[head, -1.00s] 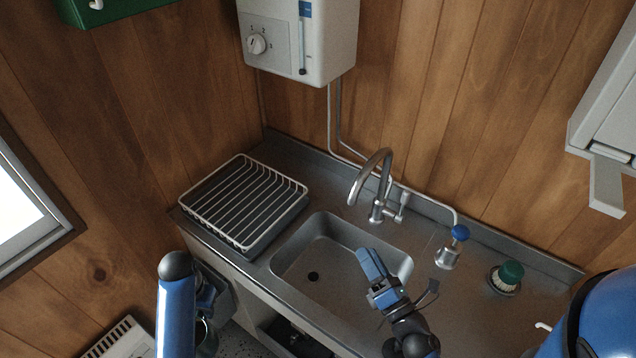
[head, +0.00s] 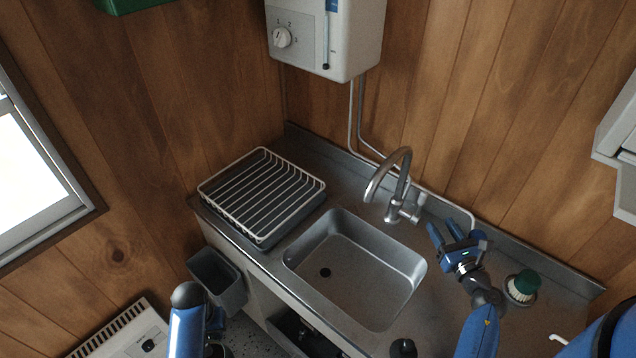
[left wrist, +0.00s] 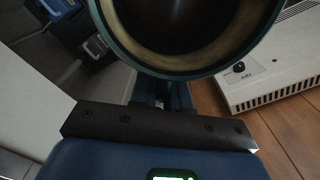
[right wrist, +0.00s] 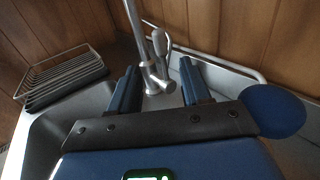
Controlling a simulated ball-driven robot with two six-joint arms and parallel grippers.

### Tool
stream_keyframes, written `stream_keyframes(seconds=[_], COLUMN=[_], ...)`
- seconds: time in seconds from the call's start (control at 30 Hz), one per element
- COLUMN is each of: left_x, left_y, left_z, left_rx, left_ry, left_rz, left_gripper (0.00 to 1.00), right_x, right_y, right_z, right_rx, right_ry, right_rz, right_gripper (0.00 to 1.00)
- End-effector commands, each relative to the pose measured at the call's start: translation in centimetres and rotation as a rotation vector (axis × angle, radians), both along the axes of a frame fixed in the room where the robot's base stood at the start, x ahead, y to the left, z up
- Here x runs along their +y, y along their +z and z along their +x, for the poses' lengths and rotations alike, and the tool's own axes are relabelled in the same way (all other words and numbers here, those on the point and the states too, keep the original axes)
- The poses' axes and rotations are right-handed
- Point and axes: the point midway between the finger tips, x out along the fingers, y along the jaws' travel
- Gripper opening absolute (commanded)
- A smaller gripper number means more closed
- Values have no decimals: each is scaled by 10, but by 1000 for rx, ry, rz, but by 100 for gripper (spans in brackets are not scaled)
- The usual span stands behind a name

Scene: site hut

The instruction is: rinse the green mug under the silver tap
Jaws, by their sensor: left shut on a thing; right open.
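The silver tap (head: 394,190) arches up behind the sink basin (head: 330,270), with a small lever (head: 419,204) on its right side. My right gripper (head: 449,228) is open and empty, just right of the tap. In the right wrist view the tap (right wrist: 150,84) and lever (right wrist: 160,42) appear between its two blue fingers (right wrist: 158,64), apart from them. My left gripper, low at the left in the head view and mostly hidden there, is shut on the green mug (left wrist: 184,75). The left wrist view looks into its dark mouth. The mug is not clearly seen in the head view.
A wire dish rack (head: 262,190) stands left of the basin. A green-topped brush (head: 522,286) stands at the right of the counter. A grey bin (head: 216,280) hangs at the counter's left front. The basin looks empty.

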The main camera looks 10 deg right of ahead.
Motion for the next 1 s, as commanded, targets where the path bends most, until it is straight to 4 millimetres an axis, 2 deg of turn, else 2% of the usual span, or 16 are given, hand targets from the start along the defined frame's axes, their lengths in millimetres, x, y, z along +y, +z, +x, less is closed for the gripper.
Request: stream_keyframes(seconds=[0.17, 0.6, 0.8, 1.0], left_x=[0, 0, 0, 0], left_y=[5, 15, 16, 16], left_z=[0, 0, 0, 0], left_rx=[0, 0, 0, 0], left_ry=[1, 0, 0, 0], left_rz=[0, 0, 0, 0], left_gripper=[0, 0, 0, 0], right_x=[1, 7, 8, 9], right_y=[2, 2, 1, 0], right_z=[18, 88, 108, 115], right_rx=[0, 0, -1, 0], right_ry=[3, 2, 1, 0], right_rz=[-1, 0, 0, 0], right_gripper=[47, 47, 47, 47])
